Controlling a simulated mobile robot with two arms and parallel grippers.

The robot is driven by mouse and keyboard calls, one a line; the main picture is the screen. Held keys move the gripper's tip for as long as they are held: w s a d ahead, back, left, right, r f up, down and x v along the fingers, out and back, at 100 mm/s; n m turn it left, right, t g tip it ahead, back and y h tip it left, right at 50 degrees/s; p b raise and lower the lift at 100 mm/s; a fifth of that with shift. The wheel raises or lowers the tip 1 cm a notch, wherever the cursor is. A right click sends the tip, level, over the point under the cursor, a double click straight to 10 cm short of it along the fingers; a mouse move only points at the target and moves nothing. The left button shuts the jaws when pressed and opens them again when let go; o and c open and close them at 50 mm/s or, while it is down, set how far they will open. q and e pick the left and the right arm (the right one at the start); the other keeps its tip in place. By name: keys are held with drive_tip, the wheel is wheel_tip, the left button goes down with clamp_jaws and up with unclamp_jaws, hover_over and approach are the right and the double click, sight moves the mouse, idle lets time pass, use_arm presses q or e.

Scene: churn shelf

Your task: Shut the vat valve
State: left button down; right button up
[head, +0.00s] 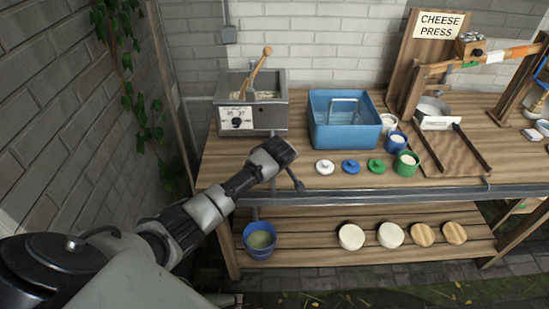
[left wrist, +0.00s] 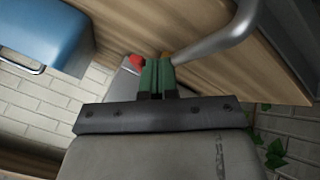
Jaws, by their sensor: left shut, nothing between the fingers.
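The vat (head: 268,115) is a grey metal box at the back left of the table, with a wooden paddle (head: 257,70) in it and a dial plate on its front. My left gripper (head: 284,151) is just in front of the vat, low over the table; its fingers are hard to see in the head view. In the left wrist view its green fingers (left wrist: 158,75) are together and empty. A small red part (left wrist: 137,60), perhaps the valve handle, shows beside the fingertips; I cannot tell if they touch. The valve is not clear in the head view. My right gripper is out of view.
A blue tub (head: 345,135) stands right of the vat. Small lids (head: 351,167) and cups (head: 405,163) lie nearby. A metal rail (head: 400,195) runs along the table's front edge. A blue bucket (head: 259,252) and cheese rounds (head: 390,235) are on the shelf below.

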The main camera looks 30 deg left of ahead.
use_arm(q)
drive_tip(key=shift+w+d+f+n+g+y+b, duration=0.15)
drive_tip(key=shift+w+d+n+y+b, duration=0.15)
drive_tip(key=shift+n, duration=0.2)
drive_tip(key=shift+w+d+n+g+y+b, duration=0.1)
drive_tip(key=shift+w+d+n+g+y, duration=0.1)
drive_tip(key=shift+w+n, duration=0.25)
drive_tip(key=w+n+g+y+b, duration=0.1)
drive_tip(key=n+b, duration=0.1)
drive_tip(key=w+n+b, duration=0.1)
drive_tip(key=n+b, duration=0.1)
drive_tip(key=b, duration=0.1)
drive_tip(key=w+n+g+y+b, duration=0.1)
drive_tip(key=n+b, duration=0.1)
drive_tip(key=shift+w+d+f+g+y, duration=0.15)
drive_tip(key=shift+w+d+g+y, duration=0.1)
drive_tip(key=shift+d+g+y, duration=0.1)
drive_tip(key=shift+w+b, duration=0.2)
drive_tip(key=shift+b, duration=0.35)
drive_tip(key=shift+w+a+r+b, duration=0.1)
drive_tip(key=shift+w+r+b, duration=0.25)
drive_tip(key=shift+b, duration=0.5)
drive_tip(key=shift+a, duration=0.1)
